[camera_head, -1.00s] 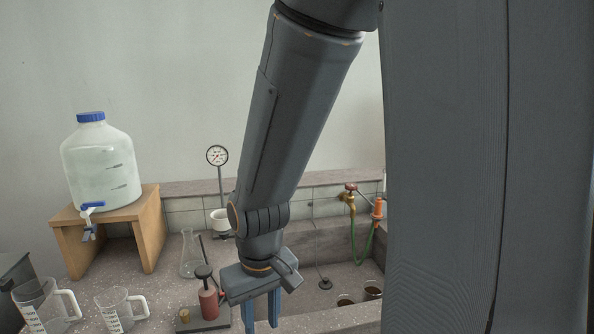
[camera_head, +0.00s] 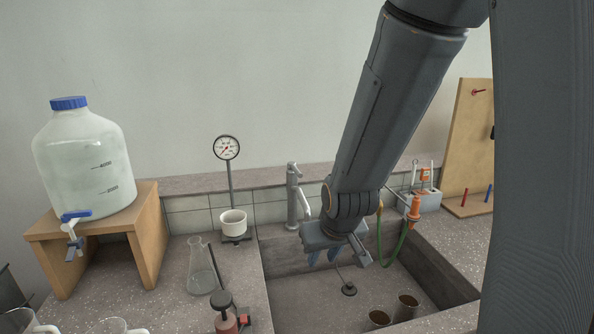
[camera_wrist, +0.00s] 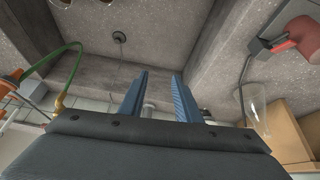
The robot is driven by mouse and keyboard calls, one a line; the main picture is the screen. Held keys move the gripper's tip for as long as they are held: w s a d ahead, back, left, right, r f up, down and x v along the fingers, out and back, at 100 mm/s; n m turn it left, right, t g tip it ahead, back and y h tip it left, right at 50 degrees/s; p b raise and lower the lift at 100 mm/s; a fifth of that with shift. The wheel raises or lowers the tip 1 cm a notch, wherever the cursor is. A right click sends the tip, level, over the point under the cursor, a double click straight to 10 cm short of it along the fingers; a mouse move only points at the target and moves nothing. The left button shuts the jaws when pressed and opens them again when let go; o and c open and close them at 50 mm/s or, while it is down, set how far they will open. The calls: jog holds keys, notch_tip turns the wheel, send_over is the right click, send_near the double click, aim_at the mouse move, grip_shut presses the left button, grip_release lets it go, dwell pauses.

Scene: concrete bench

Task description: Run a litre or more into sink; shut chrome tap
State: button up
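The chrome tap (camera_head: 293,198) stands upright at the back edge of the sink, just left of my arm, its spout pointing right. I cannot tell whether water runs from it. The sink (camera_head: 300,300) is a grey sunken basin with a dark plug or drain piece (camera_head: 349,290) on its floor. My gripper (camera_head: 322,257) is above the back part of the sink, in front and right of the chrome tap. In the wrist view its blue fingers (camera_wrist: 159,76) are apart with nothing held, and a pale metal piece, perhaps the tap, shows between them.
Two brown cups (camera_head: 406,306) stand in the sink. A gauge (camera_head: 227,148), flask (camera_head: 201,272) and large bottle (camera_head: 85,165) on a wooden stand (camera_head: 147,240) are left.

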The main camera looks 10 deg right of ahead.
aim_at(292, 165)
jog(key=w+r+t, duration=0.1)
jog(key=w+t, duration=0.1)
jog(key=w, duration=0.2)
jog(key=w+r+t, duration=0.1)
jog(key=w+t, duration=0.1)
jog(key=w, duration=0.2)
jog(key=w+r+t+b, duration=0.1)
jog(key=w, duration=0.3)
jog(key=shift+w+d+n+t, duration=0.1)
jog(key=shift+w+n+t, duration=0.3)
jog(key=w+r+t, duration=0.2)
jog(key=w, duration=0.1)
jog(key=w+r+t, duration=0.1)
jog(key=w, duration=0.1)
jog(key=shift+w+r+n+t, duration=0.1)
jog(key=shift+r+n+t, duration=0.2)
jog(key=shift+r, duration=0.05)
jog(key=w+r+t, duration=0.1)
jog(key=r+t, duration=0.1)
jog(key=w+r+t+b, duration=0.1)
jog(key=r, duration=0.1)
jog(key=shift+w, duration=0.3)
jog(key=w+p, duration=0.2)
jog(key=w, duration=0.5)
jog(key=shift+w, duration=0.25)
grip_shut()
